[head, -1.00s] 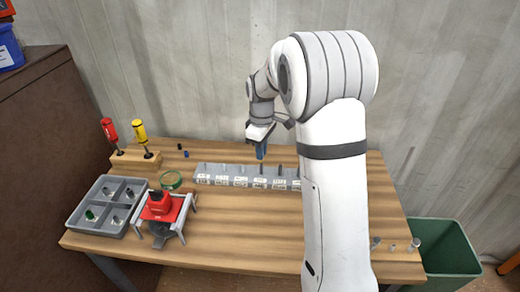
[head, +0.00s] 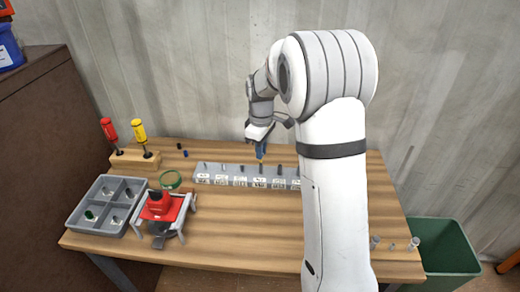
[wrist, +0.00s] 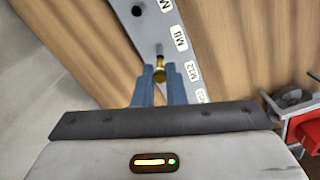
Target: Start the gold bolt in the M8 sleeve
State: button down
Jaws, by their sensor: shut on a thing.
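My gripper (wrist: 161,84) has blue fingers shut on the gold bolt (wrist: 160,73). In the head view the gripper (head: 261,148) is over the back of the grey labelled block (head: 222,170), with a bit of gold below its fingertips. In the wrist view a grey post (wrist: 158,48), which looks like the M8 sleeve, stands beside the M8 label (wrist: 180,38). The bolt appears just below this post in the picture, level with the M12 label (wrist: 192,71). I cannot tell whether bolt and post touch. The fingers hide part of the bolt.
A red clamp-like fixture (head: 160,203), a green ring (head: 171,180), a grey four-compartment tray (head: 76,216) and a wooden screwdriver stand (head: 128,162) are at left. Small metal cylinders (head: 392,247) stand front right, near a green bin (head: 448,240).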

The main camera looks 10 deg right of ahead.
jog(key=shift+f+b, duration=1.3)
jog(key=shift+f, duration=0.65)
jog(key=m, duration=0.9)
jog(key=shift+a+m, duration=0.1)
jog(key=shift+m, duration=0.2)
jog(key=m, duration=0.5)
jog(key=shift+m, duration=0.3)
jog(key=m, duration=0.4)
jog(key=c, duration=1.9)
grip_release()
jog(key=shift+m, duration=0.5)
jog(key=o, duration=0.5)
